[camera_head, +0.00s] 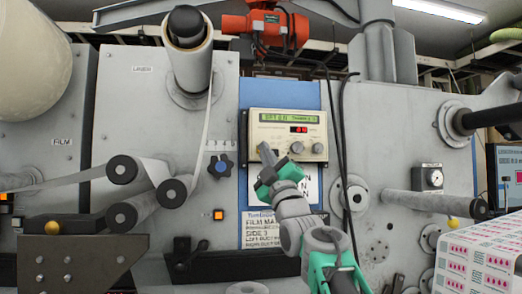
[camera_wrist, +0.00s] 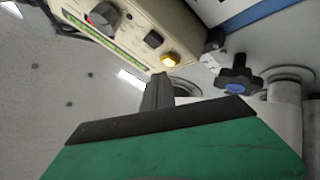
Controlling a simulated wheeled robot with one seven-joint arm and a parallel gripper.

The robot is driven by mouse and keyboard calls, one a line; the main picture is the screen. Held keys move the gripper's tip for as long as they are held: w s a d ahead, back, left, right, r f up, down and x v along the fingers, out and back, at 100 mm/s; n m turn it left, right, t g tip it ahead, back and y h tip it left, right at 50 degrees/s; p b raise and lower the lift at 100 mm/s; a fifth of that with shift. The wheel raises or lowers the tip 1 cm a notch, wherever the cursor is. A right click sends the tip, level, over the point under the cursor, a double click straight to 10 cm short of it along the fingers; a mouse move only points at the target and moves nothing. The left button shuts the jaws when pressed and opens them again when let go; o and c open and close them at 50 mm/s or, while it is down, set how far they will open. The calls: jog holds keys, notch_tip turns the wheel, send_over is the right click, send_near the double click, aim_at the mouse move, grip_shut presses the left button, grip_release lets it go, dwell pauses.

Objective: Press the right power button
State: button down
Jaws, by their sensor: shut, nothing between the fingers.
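A beige control box (camera_head: 285,113) with a green text display and small red digits hangs on the blue panel in the head view. In the wrist view the box (camera_wrist: 125,45) shows a knob (camera_wrist: 103,16), a black button (camera_wrist: 153,39) and a lit yellow button (camera_wrist: 170,60). My gripper (camera_head: 264,147) is shut and empty in front of the box's lower left part, hiding some controls there. In the wrist view my fingers (camera_wrist: 157,90) point toward the lit button's end, with their tips just short of it in the picture. No control is labelled as the right power button.
A blue knob (camera_head: 221,166) and a square orange-lit button (camera_head: 219,215) are on the machine face left of the box. Rollers (camera_head: 122,170) stick out at the left. Black cables (camera_head: 343,160) hang just right of the box. A printed web (camera_head: 480,255) is at lower right.

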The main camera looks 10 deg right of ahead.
dwell(0.6)
jog(key=shift+w, duration=0.45)
jog(key=shift+s+f, duration=0.1)
jog(key=shift+f, duration=0.05)
jog(key=shift+s+b, duration=0.35)
jog(key=shift+b, duration=0.15)
